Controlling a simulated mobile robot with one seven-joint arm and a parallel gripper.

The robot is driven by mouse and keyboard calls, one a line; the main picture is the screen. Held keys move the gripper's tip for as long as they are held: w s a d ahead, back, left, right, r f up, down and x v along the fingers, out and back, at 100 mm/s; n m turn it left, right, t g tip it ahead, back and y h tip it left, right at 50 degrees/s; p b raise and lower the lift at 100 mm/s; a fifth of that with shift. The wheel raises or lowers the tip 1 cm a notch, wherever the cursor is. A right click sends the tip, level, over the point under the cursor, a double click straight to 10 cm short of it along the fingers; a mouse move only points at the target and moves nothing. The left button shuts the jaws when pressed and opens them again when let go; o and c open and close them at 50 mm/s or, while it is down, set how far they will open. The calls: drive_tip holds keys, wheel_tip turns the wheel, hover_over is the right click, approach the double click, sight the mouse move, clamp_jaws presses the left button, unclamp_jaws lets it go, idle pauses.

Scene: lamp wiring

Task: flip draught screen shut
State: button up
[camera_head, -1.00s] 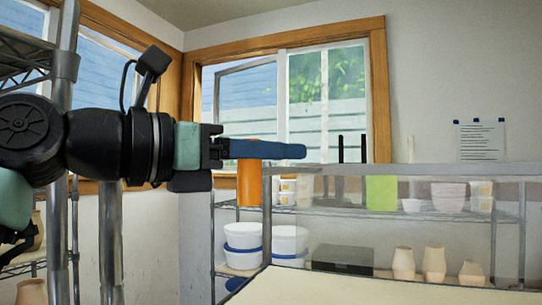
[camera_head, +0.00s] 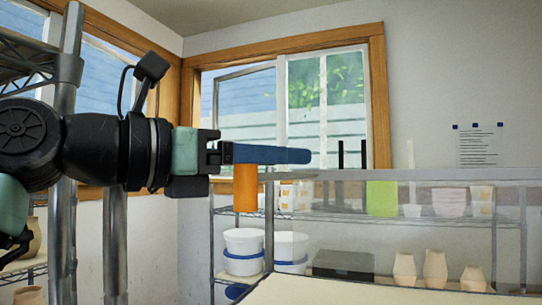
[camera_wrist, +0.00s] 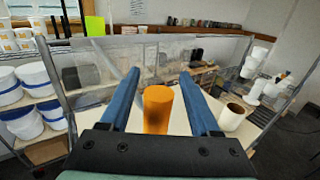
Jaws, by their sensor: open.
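I take the draught screen (camera_head: 400,175) to be the clear panel standing upright along the table's far side in the head view. It also shows in the wrist view as a see-through sheet (camera_wrist: 130,52) beyond my fingers. My gripper (camera_head: 308,156) is level, with blue fingers pointing right. In the wrist view the two fingers (camera_wrist: 160,85) are spread wide with nothing pinched. An orange cylinder (camera_head: 246,188) shows just below the fingers, and in the wrist view it appears between them (camera_wrist: 157,108). I cannot tell whether it touches them.
A pale tabletop (camera_head: 370,292) lies at lower right. Behind the screen, wire shelves hold white tubs (camera_head: 243,242), a dark box (camera_head: 343,263), pale vases (camera_head: 435,268) and a green item (camera_head: 381,198). A metal post (camera_head: 65,150) stands near my arm.

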drive_tip(key=shift+a, duration=0.1)
drive_tip(key=b+v, duration=0.5)
drive_tip(key=v, duration=0.8)
